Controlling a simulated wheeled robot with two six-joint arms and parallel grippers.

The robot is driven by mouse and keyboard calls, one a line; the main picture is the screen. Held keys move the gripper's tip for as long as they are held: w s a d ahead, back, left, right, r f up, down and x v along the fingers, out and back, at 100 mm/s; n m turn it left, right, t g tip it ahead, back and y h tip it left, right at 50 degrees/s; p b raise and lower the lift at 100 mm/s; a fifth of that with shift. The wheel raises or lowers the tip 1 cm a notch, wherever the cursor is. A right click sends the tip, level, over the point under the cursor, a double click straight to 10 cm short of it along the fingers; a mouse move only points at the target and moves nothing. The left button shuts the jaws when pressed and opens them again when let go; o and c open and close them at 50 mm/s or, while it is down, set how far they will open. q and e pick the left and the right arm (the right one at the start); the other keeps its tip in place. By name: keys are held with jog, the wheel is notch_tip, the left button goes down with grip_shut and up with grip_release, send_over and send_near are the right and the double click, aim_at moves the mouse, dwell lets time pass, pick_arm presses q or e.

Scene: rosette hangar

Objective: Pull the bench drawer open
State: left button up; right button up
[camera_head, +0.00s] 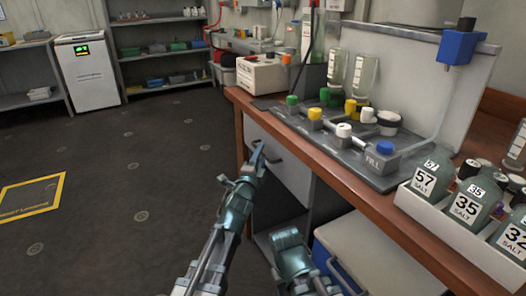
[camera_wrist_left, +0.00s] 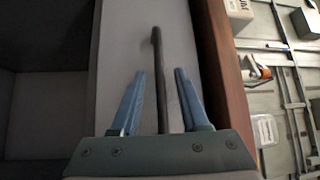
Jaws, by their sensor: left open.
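The bench drawer (camera_head: 288,178) is a grey front under the wooden bench top, and it looks shut. Its dark bar handle (camera_head: 272,154) sticks out near the top of the front. My left gripper (camera_head: 257,157) is at the handle with its jaws open. In the left wrist view the handle (camera_wrist_left: 157,60) runs between the two blue fingers of the left gripper (camera_wrist_left: 160,76), with a gap on each side. The drawer front (camera_wrist_left: 122,50) lies behind it. Part of another arm of mine shows low in the head view, with no fingers visible.
The bench top (camera_head: 330,178) carries a grey rack (camera_head: 376,178) with coloured caps and a white tray (camera_head: 452,238) of labelled salt bottles. Below the drawer are an open compartment and a blue-and-white box (camera_head: 375,262).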

pick_arm(q)
jog(key=shift+w+d, duration=0.1)
jog(key=shift+w, duration=0.15)
jog(key=shift+c, duration=0.3)
grip_shut()
dwell(1.0)
